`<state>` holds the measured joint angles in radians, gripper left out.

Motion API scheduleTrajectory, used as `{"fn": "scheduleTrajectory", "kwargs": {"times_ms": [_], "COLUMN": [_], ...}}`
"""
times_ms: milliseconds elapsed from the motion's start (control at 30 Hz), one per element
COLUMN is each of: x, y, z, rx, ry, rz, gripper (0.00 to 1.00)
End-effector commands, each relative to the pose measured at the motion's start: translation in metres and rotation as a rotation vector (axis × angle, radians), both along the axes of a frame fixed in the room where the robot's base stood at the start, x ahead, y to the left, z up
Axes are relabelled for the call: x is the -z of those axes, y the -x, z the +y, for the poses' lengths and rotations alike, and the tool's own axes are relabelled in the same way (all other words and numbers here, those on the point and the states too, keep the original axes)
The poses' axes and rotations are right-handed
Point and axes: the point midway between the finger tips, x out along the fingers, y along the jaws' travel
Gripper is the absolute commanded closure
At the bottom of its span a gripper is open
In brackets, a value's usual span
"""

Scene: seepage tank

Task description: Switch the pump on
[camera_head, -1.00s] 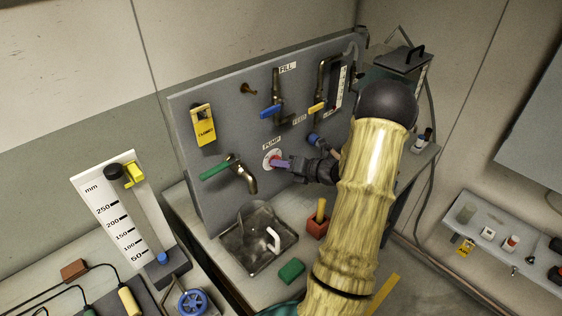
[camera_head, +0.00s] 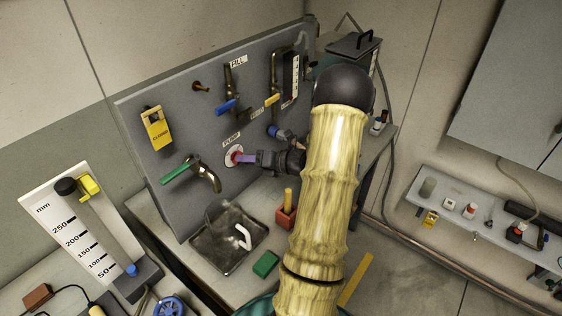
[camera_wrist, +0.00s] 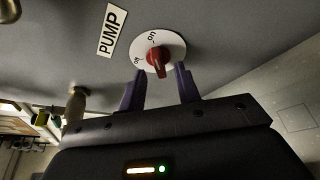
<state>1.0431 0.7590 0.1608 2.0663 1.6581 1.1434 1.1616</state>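The pump knob is a red handle (camera_wrist: 157,62) on a round white dial with "on" and off markings, beside a PUMP label (camera_wrist: 112,31). In the head view the dial (camera_head: 234,155) sits on the grey panel, partly covered by my fingers. My gripper (camera_wrist: 160,70) faces the knob with its purple fingers apart, one on each side of the red handle. It also shows in the head view (camera_head: 246,159), close to the panel. I cannot tell whether the fingers touch the handle. Which mark the handle points to is unclear.
A green lever tap (camera_head: 190,172) is left of the dial, above a sink tray (camera_head: 228,240). Blue (camera_head: 227,106) and yellow (camera_head: 272,99) valve levers sit above. A red block with a yellow peg (camera_head: 286,212) stands below my arm.

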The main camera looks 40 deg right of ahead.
Motion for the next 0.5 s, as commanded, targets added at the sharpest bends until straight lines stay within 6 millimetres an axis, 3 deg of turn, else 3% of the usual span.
{"fn": "scheduleTrajectory", "kwargs": {"times_ms": [500], "x": [-0.026], "y": [0.09], "z": [-0.042], "rx": [0.005], "ry": [0.003], "rz": [0.001], "gripper": [0.67]}}
